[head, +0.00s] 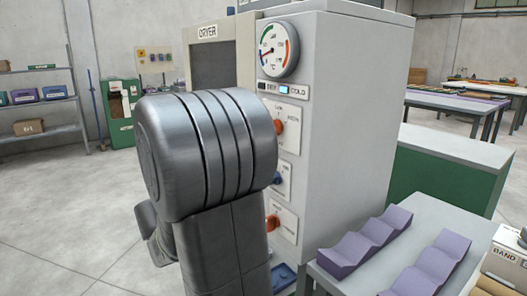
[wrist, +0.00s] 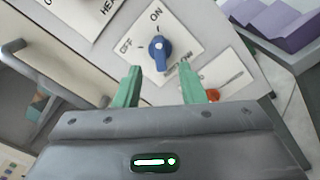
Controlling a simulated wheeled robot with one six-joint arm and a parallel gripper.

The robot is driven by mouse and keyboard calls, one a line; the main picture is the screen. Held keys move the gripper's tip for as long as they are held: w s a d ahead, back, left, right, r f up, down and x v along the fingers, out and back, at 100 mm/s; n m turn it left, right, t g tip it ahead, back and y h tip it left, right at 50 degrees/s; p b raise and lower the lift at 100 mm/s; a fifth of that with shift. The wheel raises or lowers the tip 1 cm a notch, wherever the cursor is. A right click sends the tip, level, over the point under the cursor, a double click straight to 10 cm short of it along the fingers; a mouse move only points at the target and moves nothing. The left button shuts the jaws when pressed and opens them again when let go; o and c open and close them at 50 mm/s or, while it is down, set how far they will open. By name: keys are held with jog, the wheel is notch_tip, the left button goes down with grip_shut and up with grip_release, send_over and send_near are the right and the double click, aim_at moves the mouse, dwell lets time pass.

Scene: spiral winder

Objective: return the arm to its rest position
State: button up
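My arm stands folded in front of the dryer in the head view, and its large grey joint hides part of the cabinet. My gripper (wrist: 160,90) shows in the wrist view with two green fingers spread apart and nothing between them. It faces the dryer's control panel. A blue knob (wrist: 159,48) on a plate marked OFF and ON lies just beyond the fingertips, and I see no contact. The knob's pointer is up, toward ON. The same blue knob shows partly in the head view (head: 278,180). The gripper itself is hidden in the head view.
The dryer cabinet (head: 345,120) has a gauge (head: 278,50) and orange knobs (head: 279,127) close to my arm. A side table (head: 400,285) with purple wavy racks (head: 368,240) stands at right. A door handle (wrist: 25,60) is at left in the wrist view. Floor at left is clear.

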jog(key=x, duration=0.6)
jog(key=shift+w+d, duration=0.25)
jog(key=shift+d, duration=0.05)
jog(key=shift+a, duration=0.1)
